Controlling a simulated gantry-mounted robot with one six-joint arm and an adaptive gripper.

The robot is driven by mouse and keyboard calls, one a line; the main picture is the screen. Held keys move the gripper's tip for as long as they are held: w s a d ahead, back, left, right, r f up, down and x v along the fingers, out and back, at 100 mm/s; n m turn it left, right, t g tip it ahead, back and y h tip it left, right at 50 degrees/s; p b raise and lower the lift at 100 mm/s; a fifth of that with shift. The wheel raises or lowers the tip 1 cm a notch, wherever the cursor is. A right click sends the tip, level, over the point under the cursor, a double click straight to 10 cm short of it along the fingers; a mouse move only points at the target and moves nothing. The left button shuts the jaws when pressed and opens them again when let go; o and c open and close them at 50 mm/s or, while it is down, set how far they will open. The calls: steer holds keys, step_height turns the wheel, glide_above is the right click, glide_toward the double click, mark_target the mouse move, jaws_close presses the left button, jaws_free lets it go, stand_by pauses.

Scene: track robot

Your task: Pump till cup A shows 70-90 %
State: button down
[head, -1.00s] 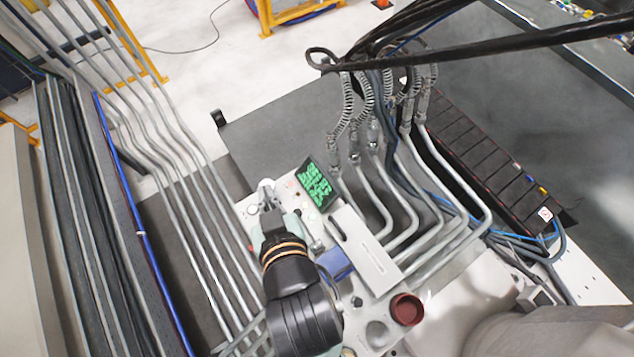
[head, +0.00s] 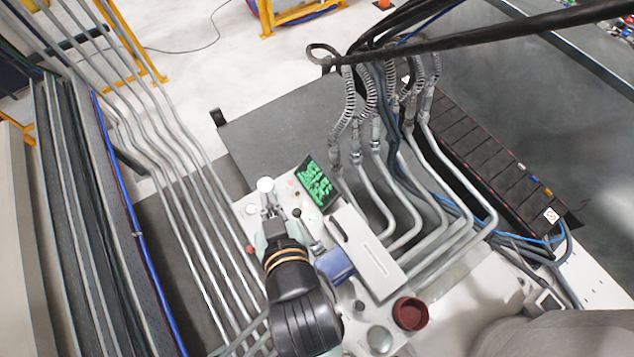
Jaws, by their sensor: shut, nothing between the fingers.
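A small dark screen (head: 317,184) with green writing stands on the pale board (head: 352,283); its text is too small to read. A white round-topped piece (head: 265,185) sits at the board's far left end; I cannot tell if it is the pump. My gripper (head: 269,207) is shut and empty, just on the near side of this piece; I cannot tell if they touch. A dark red round container (head: 410,313) stands at the board's near right. A grey round piece (head: 379,340) is beside it. I cannot tell which thing is cup A.
A blue block (head: 335,264) and a long pale panel (head: 368,252) lie right of my arm. A small red knob (head: 249,249) is at the board's left edge. Metal pipes (head: 205,250) run along the left, and more pipes (head: 450,222) bend round on the right.

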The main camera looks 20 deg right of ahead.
steer(key=shift+f+b, duration=0.55)
steer(key=shift+f, duration=0.55)
steer(key=shift+r, duration=0.1)
step_height(320, 180, up, 6)
steer(key=p, duration=0.7)
step_height(320, 180, up, 18)
steer(key=p, duration=1.4)
